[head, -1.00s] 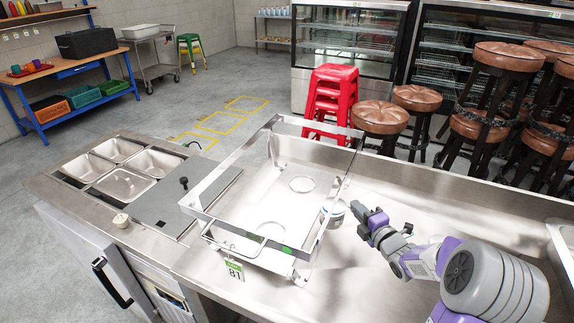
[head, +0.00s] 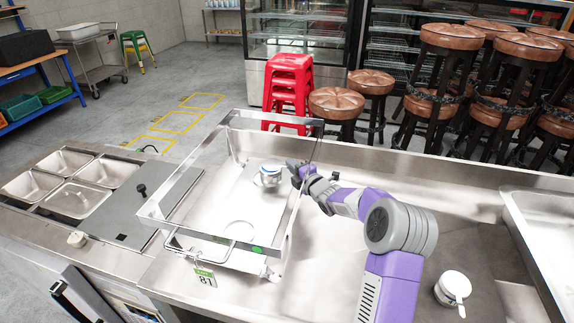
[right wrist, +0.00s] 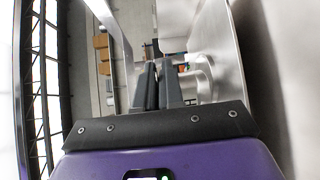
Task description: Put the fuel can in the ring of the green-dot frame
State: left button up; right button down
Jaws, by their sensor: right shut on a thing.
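The fuel can (head: 269,173), small and pale with a blue top, is inside the metal chafing frame (head: 176,253) in the head view. It is at the frame's far ring, whose rim partly shows around its base; I cannot tell whether it rests in the ring or hangs just above. My right gripper (head: 294,171) is shut on the can, reaching in from the right. In the right wrist view the closed fingers (right wrist: 158,84) have a pale rounded shape beside them. The near ring (head: 239,230) is empty. A green dot (head: 256,249) shows on the frame's near side.
A second lidded can (head: 453,286) stands on the counter at right, before a steel basin (head: 548,232). A green tag marked 81 (head: 205,277) hangs at the frame's front. Food wells (head: 75,199) lie left. Red stools (head: 288,86) and brown stools stand behind the counter.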

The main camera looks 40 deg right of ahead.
jog(key=w, duration=0.4)
jog(key=shift+s+f, duration=0.15)
jog(key=shift+f, duration=0.5)
jog(key=shift+d, duration=0.1)
jog(key=shift+f+b, duration=0.2)
jog(key=shift+b, duration=0.15)
jog(key=c, duration=1.3)
grip_release()
jog(key=shift+o, duration=0.2)
